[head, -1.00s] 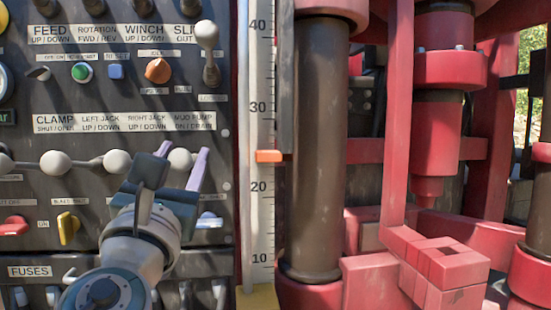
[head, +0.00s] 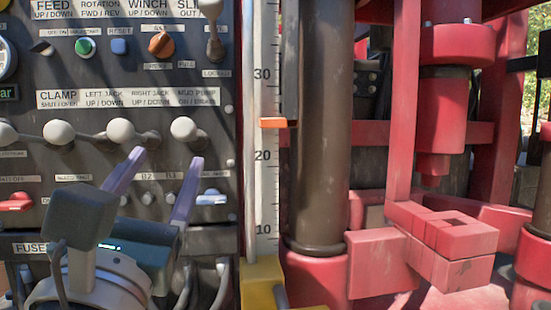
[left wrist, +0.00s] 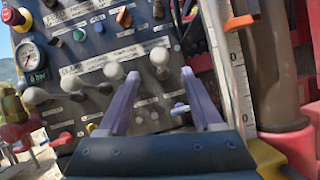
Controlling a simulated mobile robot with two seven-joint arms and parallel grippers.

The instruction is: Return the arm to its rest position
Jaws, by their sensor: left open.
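My left gripper (head: 167,158) is in the lower left of the head view, in front of the dark control panel (head: 140,75). Its two purple fingers are apart with nothing between them. The fingertips show just below the right jack lever knob (head: 120,130) and the mud pump lever knob (head: 186,129); no contact is visible. In the left wrist view the open fingers of my left gripper (left wrist: 160,73) point up toward the panel (left wrist: 90,20), and the gap between them is empty. The gripper and wrist hide part of the lower panel. My right gripper is not in view.
An upright scale (head: 265,185) with an orange pointer (head: 278,123) stands right of the panel. Beyond it are a dark vertical cylinder (head: 318,140) and red machine parts (head: 440,250). A yellow block (head: 262,285) is at the scale's foot. A gauge (left wrist: 28,55) shows in the wrist view.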

